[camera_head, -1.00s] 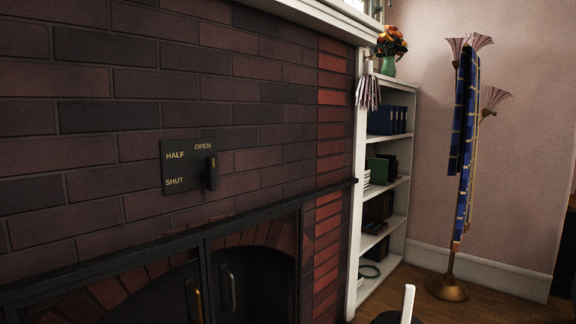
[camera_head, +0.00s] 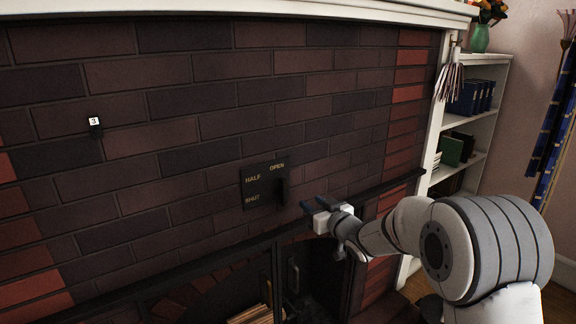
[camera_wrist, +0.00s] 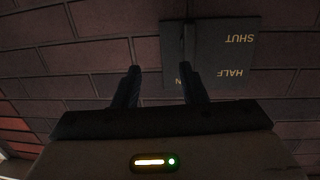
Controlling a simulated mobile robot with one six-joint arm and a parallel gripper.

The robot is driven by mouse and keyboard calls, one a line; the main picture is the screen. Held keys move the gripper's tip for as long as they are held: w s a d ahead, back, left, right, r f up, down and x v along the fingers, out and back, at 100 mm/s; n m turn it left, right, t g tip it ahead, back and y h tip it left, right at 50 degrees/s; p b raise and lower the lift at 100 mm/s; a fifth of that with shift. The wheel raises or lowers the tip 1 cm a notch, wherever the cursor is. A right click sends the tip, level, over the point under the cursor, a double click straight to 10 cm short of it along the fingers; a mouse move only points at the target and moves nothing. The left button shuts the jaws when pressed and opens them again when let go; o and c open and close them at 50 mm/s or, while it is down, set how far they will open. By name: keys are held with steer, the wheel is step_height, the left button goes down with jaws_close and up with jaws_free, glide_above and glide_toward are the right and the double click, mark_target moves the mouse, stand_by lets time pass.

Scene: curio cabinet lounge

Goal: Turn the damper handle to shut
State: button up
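The damper plate (camera_head: 262,183) is a dark panel on the brick chimney front, lettered OPEN, HALF and SHUT. Its black handle (camera_head: 282,192) stands upright at the plate's right side, just under the word OPEN. In the wrist view the plate (camera_wrist: 225,50) appears upside down, with the dark handle (camera_wrist: 188,40) near its left part; OPEN is mostly hidden behind a finger. My gripper (camera_head: 316,206) is just right of the handle and a little lower, apart from it. The wrist view shows its two blue-grey fingers (camera_wrist: 160,82) spread with nothing between them.
A dark mantel bar (camera_head: 232,242) runs below the plate, above the fireplace doors (camera_head: 293,272). A small tag marked 3 (camera_head: 94,122) hangs on the bricks at left. A white bookshelf (camera_head: 473,125) stands right of the chimney. The brick left of the plate is clear.

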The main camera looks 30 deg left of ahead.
mark_target(287, 190)
steer(key=shift+n+g+y, duration=0.6)
steer(key=shift+y, duration=0.2)
steer(key=a, duration=0.3)
steer(key=a+r+p, duration=0.1)
steer(key=a, duration=0.5)
steer(key=shift+w+r, duration=0.15)
steer(key=shift+r, duration=0.15)
steer(key=shift+w+a+f+p, duration=0.15)
steer(key=shift+w+a+p, duration=0.2)
steer(key=shift+w+a, duration=0.25)
